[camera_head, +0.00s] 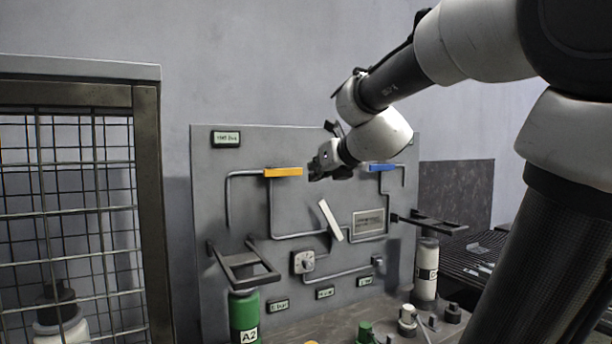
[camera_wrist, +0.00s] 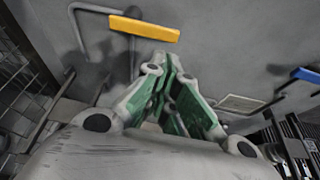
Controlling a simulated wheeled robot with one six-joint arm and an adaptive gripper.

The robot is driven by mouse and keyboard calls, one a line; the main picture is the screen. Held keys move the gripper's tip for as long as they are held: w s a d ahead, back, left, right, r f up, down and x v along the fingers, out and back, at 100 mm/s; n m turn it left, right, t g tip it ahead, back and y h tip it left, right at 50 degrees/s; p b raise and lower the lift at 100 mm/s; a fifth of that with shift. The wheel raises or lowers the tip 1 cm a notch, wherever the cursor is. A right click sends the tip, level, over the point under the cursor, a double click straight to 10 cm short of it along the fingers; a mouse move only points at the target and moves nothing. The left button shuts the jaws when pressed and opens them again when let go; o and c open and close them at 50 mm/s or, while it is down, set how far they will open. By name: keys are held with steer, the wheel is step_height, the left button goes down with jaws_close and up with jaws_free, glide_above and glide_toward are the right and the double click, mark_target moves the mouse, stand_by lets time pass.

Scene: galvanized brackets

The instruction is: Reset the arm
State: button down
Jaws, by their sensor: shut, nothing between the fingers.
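My arm reaches in from the right in the head view, and my gripper (camera_head: 316,173) is in front of the grey panel (camera_head: 215,165), between a yellow handle (camera_head: 283,172) and a blue handle (camera_head: 381,168). In the wrist view my gripper (camera_wrist: 172,62) has its fingers together, with green inner faces and nothing between them. The yellow handle (camera_wrist: 144,29) shows ahead of the fingertips, to the left, and the blue handle (camera_wrist: 308,75) is at the right edge. Whether the fingertips touch the panel cannot be told.
A wire-mesh cage (camera_head: 146,200) stands at left. A green cylinder marked A2 (camera_head: 244,318) and a white cylinder (camera_head: 427,280) stand by bracket holders. A white lever (camera_head: 330,220) and a dial (camera_head: 303,262) are on the panel. Small fittings (camera_head: 407,318) stand on the bench.

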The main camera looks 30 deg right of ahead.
steer(key=s+a+f+m+g, duration=0.1)
steer(key=s+f+m+g, duration=0.4)
steer(key=m, duration=1.2)
steer(key=s+a+f+m+g, duration=0.1)
steer(key=s+f+m+g, duration=0.3)
steer(key=s+f+m, duration=1)
steer(key=s+m, duration=0.4)
steer(key=shift+a+f+g, duration=0.2)
steer(key=shift+a+g, duration=0.15)
steer(key=shift+g, duration=0.05)
